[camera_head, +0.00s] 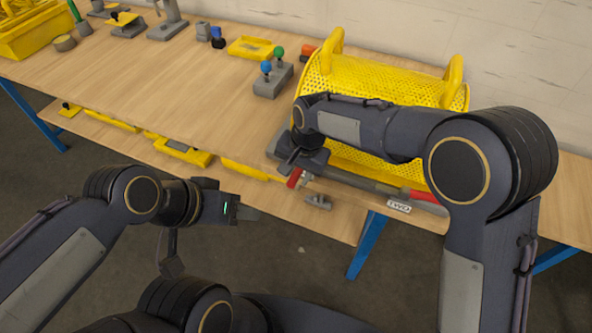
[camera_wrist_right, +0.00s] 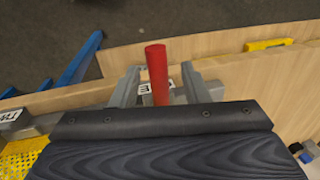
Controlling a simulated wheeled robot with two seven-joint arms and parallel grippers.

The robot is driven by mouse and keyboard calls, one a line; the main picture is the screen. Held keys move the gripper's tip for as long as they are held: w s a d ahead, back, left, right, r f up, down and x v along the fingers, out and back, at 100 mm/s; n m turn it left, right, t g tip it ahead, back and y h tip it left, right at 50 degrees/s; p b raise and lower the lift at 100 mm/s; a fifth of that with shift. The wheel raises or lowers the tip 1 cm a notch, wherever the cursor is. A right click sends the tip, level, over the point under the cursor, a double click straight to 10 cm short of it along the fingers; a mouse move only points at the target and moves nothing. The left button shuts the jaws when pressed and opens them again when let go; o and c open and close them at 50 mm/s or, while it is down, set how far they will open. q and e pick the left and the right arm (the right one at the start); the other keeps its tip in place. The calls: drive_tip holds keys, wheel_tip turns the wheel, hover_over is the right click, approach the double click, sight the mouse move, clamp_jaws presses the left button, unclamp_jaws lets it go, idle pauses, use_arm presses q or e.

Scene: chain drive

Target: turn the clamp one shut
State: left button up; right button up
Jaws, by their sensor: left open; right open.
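The red handle of clamp one (camera_head: 294,178) sticks out at the front edge of the workbench. In the right wrist view this red handle (camera_wrist_right: 156,72) stands between the two grey fingers of my right gripper (camera_wrist_right: 159,88), with a gap visible on either side. A white label (camera_wrist_right: 147,88), only partly readable, lies behind the handle. In the head view my right gripper (camera_head: 298,165) is at the handle, and its own wrist hides much of the clamp. My left gripper (camera_head: 252,212) is open and empty, in front of the bench and left of clamp one.
A second red handle (camera_head: 426,196) lies to the right, near a label reading TWO (camera_head: 399,206). A yellow perforated guard (camera_head: 340,72) stands behind my right arm. A grey block with blue and green knobs (camera_head: 273,82) is left of it. The bench's middle left is clear.

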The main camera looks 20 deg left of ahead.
wheel_tip(320, 180, up, 8)
drive_tip(key=d, duration=0.1)
drive_tip(key=shift+d+f, duration=0.2)
drive_tip(key=shift+d, duration=0.1)
idle(0.4)
drive_tip(key=s+d+r+t+y, duration=0.15)
drive_tip(key=d+r, duration=0.25)
drive_tip(key=d, duration=0.8)
drive_tip(key=s+d+r+t+y, duration=0.1)
drive_tip(key=s+d+r, duration=0.25)
drive_tip(key=d, duration=0.85)
drive_tip(key=s+d+f+t, duration=0.1)
drive_tip(key=s+d+f, duration=0.1)
drive_tip(key=s+d, duration=0.3)
drive_tip(key=s+d+f+t, duration=0.2)
drive_tip(key=s+d, duration=0.4)
drive_tip(key=s, duration=0.3)
drive_tip(key=shift+s+f+m+h, duration=0.2)
drive_tip(key=shift+f+m+h, duration=0.1)
drive_tip(key=shift+h, duration=0.15)
